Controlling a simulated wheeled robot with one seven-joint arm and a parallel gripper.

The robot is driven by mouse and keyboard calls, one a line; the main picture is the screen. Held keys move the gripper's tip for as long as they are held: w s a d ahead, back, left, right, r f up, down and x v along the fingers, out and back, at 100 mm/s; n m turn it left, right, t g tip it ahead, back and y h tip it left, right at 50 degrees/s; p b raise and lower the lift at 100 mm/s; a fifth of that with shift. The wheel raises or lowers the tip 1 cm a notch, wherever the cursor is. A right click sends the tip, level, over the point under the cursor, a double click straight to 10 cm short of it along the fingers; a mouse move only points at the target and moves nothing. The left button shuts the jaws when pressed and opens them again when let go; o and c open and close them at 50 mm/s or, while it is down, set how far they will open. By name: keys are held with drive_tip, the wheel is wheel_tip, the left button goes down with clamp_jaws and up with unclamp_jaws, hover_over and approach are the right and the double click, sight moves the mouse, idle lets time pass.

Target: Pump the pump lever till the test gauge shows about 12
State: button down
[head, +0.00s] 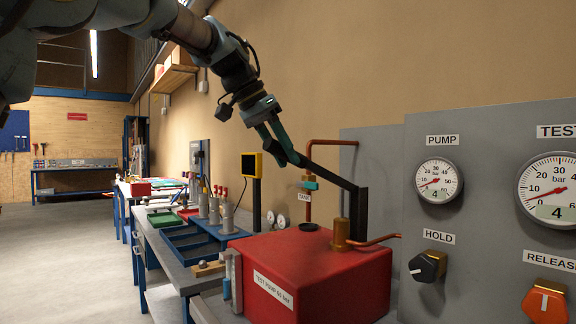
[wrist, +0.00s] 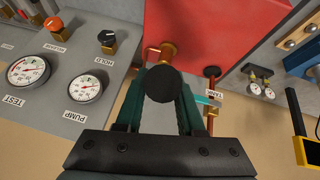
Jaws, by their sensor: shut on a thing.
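The red test pump (head: 320,270) stands on the bench and also shows in the wrist view (wrist: 205,35). Its black pump lever (head: 332,175) slopes up to the left from a dark upright. My gripper (head: 289,155) is shut on the lever's upper end. In the wrist view the lever's round black end (wrist: 162,84) sits between the teal fingers of my gripper (wrist: 160,105). The test gauge (head: 552,190) reads 4, its needle low on the dial; it also shows in the wrist view (wrist: 28,72). The pump gauge (head: 438,182) also reads 4.
The grey panel carries a black HOLD knob (head: 428,266) and an orange RELEASE knob (head: 545,302). A copper pipe (head: 309,200) with a teal TANK valve (head: 310,185) rises behind the pump. A yellow-framed display (head: 251,166) stands left of the lever.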

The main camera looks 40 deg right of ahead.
wheel_tip(320, 180, down, 11)
drive_tip(key=a+h+b, duration=0.2)
drive_tip(key=h+b, duration=0.2)
drive_tip(key=b, duration=1.5)
drive_tip(key=shift+h+b, duration=0.3)
drive_tip(key=shift+b, duration=0.1)
drive_tip(key=shift+w+f, duration=0.1)
drive_tip(key=shift+f, duration=0.2)
drive_tip(key=c, duration=0.8)
unclamp_jaws()
drive_tip(key=shift+o, duration=1.4)
drive_tip(key=shift+r, duration=0.1)
drive_tip(key=shift+a+r, duration=0.1)
drive_tip(key=v, duration=1)
drive_tip(key=shift+w+a, duration=0.2)
drive_tip(key=shift+a, duration=0.05)
